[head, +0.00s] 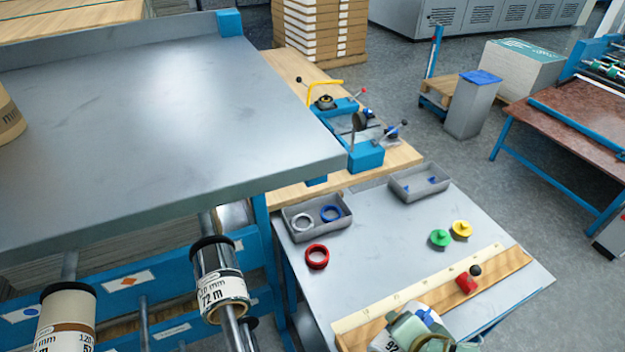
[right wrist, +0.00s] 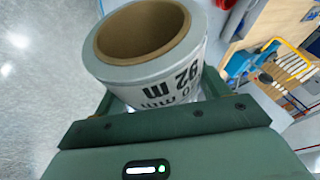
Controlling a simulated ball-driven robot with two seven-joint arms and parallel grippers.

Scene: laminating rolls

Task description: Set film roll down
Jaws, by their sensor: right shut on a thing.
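My right gripper (head: 424,326) is at the bottom edge of the head view, over the front of the grey side table (head: 375,240). It is shut on a film roll (head: 388,342), of which only a white labelled part shows there. In the right wrist view the film roll (right wrist: 150,75) sits between the green jaws, its brown cardboard core facing the camera and "92 m" printed on its side. From these views I cannot tell whether the roll touches the table. My left gripper is not in view.
Labelled rolls (head: 220,285) sit on bars at left.

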